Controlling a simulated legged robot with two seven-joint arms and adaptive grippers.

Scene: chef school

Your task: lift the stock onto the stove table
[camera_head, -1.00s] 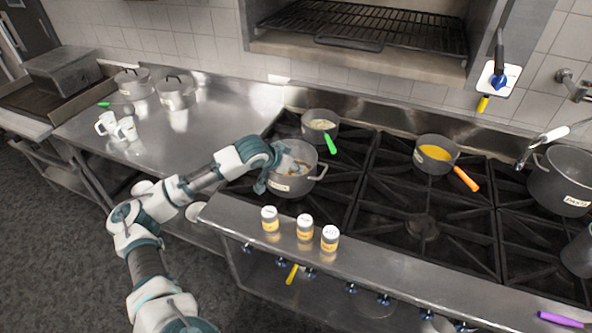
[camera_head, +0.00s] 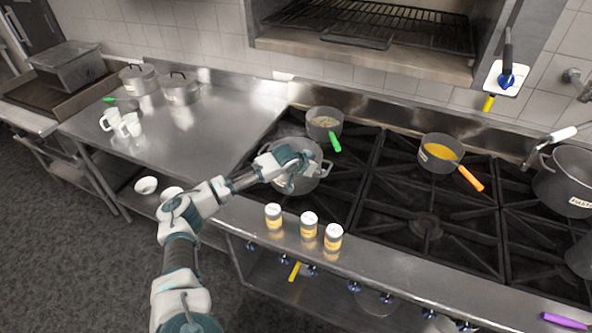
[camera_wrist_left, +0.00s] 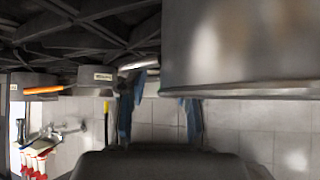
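The stock pot, a grey metal pot (camera_head: 312,181) with two side handles and a light label, stands on the stove's left burners. Its label is too small to read. My left gripper (camera_head: 297,161) is over the pot's mouth in the head view and hides most of the contents. In the left wrist view, the blue-grey fingers (camera_wrist_left: 160,105) stand apart with wall tiles showing between them. A large pot wall (camera_wrist_left: 240,45) is close beside them, and a handle (camera_wrist_left: 140,63) shows near the fingertips. I see no grip on it. My right gripper is out of view.
The steel table (camera_head: 215,125) left of the stove has clear room, with pots (camera_head: 180,90) and white mugs (camera_head: 130,124) on its far left. A green-handled pan (camera_head: 322,122) stands just behind the pot. Several spice jars (camera_head: 308,224) line the front ledge.

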